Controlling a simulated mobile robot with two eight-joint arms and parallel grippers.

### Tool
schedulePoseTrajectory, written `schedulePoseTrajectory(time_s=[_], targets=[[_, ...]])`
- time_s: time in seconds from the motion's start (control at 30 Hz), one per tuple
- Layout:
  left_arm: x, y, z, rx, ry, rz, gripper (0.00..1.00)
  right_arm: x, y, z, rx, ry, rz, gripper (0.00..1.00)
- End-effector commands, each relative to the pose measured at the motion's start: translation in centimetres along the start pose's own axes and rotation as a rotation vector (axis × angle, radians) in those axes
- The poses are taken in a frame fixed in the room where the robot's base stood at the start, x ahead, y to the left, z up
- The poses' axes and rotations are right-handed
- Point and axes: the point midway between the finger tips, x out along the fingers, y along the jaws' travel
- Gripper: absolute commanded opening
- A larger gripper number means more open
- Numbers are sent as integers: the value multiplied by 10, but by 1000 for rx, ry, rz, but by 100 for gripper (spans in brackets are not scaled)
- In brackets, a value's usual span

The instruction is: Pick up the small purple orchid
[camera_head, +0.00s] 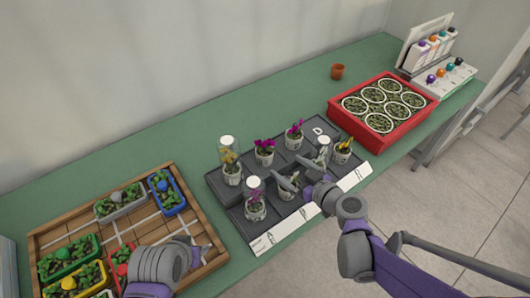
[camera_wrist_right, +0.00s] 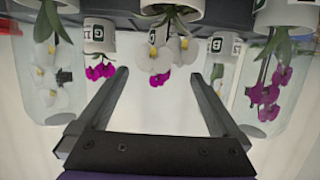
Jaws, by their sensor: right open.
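Two small purple orchids in white pots stand uncovered in the back row of the dark stepped stand, one left (camera_head: 265,147) and one right (camera_head: 294,131). In the wrist view, upside down, one small purple bloom (camera_wrist_right: 100,71) is by a fingertip and another (camera_wrist_right: 161,77) is partly hidden behind a white orchid (camera_wrist_right: 168,52). A further purple orchid (camera_head: 254,196) is under a glass cover in the front row, also in the wrist view (camera_wrist_right: 268,92). My right gripper (camera_head: 287,168) is open and empty, fingers around the front white orchid. My left gripper (camera_head: 197,253) is over the wooden tray, its jaws unclear.
A red crate of pots (camera_head: 345,117) is to the right. The wooden tray (camera_head: 42,232) is at left. Green table is clear behind the stand, besides a small terracotta pot (camera_head: 337,72).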

Motion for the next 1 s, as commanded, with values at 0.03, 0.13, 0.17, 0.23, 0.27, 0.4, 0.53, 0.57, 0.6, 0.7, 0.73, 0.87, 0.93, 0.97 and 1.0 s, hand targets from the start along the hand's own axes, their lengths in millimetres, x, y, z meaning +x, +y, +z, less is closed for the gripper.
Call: schedulePoseTrajectory(time_s=[0.03,0.13,0.17,0.23,0.27,0.4,0.53,0.57,0.6,0.7,0.73,0.87,0.93,0.97,1.0], targets=[[1,0,1,0,-1,0,50,9,0,0,-1,1,-2,100],[2,0,2,0,-1,0,50,26,-1,1,-1,0,-3,100],[2,0,2,0,-1,0,50,30,-1,1,-1,-1,-3,100],[2,0,2,0,-1,0,50,39,-1,1,-1,-1,-3,100],[2,0,2,0,-1,0,50,42,-1,1,-1,-1,-3,100],[2,0,2,0,-1,0,50,51,-2,1,0,-1,-2,100],[2,0,2,0,-1,0,50,68,-4,3,0,-1,-3,100],[2,0,2,0,-1,0,50,73,-4,3,-1,-2,-3,100],[2,0,2,0,-1,0,50,80,-6,4,-1,-2,-4,100],[2,0,2,0,-1,0,50,92,-5,4,0,-1,-2,100],[2,0,2,0,-1,0,50,95,-5,4,0,-1,-2,100],[2,0,2,0,-1,0,50,100,-5,4,1,-2,-1,100],[2,0,2,0,-1,0,50,100,-5,4,1,-2,-1,100],[2,0,2,0,-1,0,50,100,-5,4,1,-2,-1,100],[2,0,2,0,-1,0,50,100,-5,4,1,-2,-1,100]])
